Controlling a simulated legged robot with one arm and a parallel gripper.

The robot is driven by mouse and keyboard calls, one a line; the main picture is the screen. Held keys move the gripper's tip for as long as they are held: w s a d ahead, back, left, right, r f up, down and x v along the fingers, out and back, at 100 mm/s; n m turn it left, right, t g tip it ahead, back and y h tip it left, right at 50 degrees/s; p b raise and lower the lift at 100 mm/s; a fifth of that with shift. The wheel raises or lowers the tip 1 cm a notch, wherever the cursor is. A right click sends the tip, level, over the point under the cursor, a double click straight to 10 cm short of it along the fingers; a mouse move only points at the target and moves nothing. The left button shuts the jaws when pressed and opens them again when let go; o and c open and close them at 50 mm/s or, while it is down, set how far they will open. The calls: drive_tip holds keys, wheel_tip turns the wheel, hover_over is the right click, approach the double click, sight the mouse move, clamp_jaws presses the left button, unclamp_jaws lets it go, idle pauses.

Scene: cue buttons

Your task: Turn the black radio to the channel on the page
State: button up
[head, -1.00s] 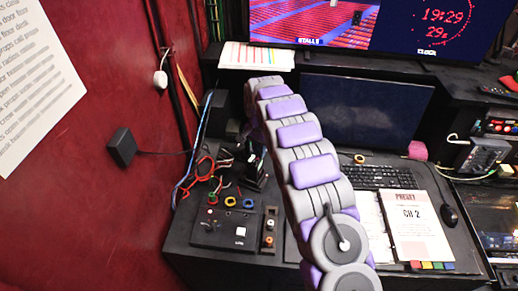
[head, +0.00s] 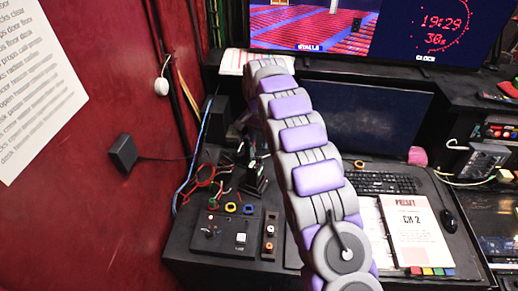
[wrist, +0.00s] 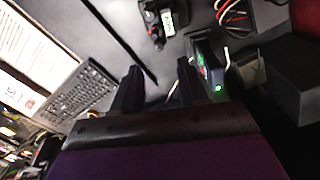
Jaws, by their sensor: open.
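The page (head: 417,232) lies on the desk in the head view and reads "PRESET" and "CH 2". A small black device (head: 254,180) with a pale green label stands behind the control box; it seems to be the black radio. I cannot tell for sure which is the radio. My gripper (wrist: 159,72) is open and empty; my arm hides most of it in the head view.
A black control box (head: 225,233) with knobs and a pale button sits at the front left. Red and blue cables (head: 200,178) lie behind it. A keyboard (head: 380,181), mouse (head: 448,220) and dark monitor (head: 365,115) are to the right. A red wall (head: 90,200) bounds the left.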

wheel_tip(320, 180, up, 9)
drive_tip(key=shift+a+p, duration=0.15)
drive_tip(key=shift+p, duration=0.3)
drive_tip(key=shift+w+f, duration=0.1)
idle(0.4)
drive_tip(key=s+d+r+n+b, duration=0.1)
drive_tip(key=s+d+r+b, duration=0.15)
drive_tip(key=s+d, duration=0.6)
drive_tip(key=s+d+r+n+b, duration=0.1)
drive_tip(key=s+d+r, duration=0.35)
drive_tip(key=s, duration=0.75)
drive_tip(key=s+d+f+n+b, duration=0.1)
drive_tip(key=s+f, duration=0.3)
drive_tip(key=s, duration=0.6)
drive_tip(key=s+d+f+n+g+b, duration=0.1)
drive_tip(key=s+d+f, duration=0.2)
drive_tip(key=s, duration=0.6)
drive_tip(key=s+d+f+n+b, duration=0.1)
drive_tip(key=s+f, duration=0.4)
drive_tip(key=s, duration=0.5)
drive_tip(key=shift+s+d+f+g, duration=0.3)
drive_tip(key=shift+s+d+f, duration=0.1)
drive_tip(key=shift+d, duration=0.5)
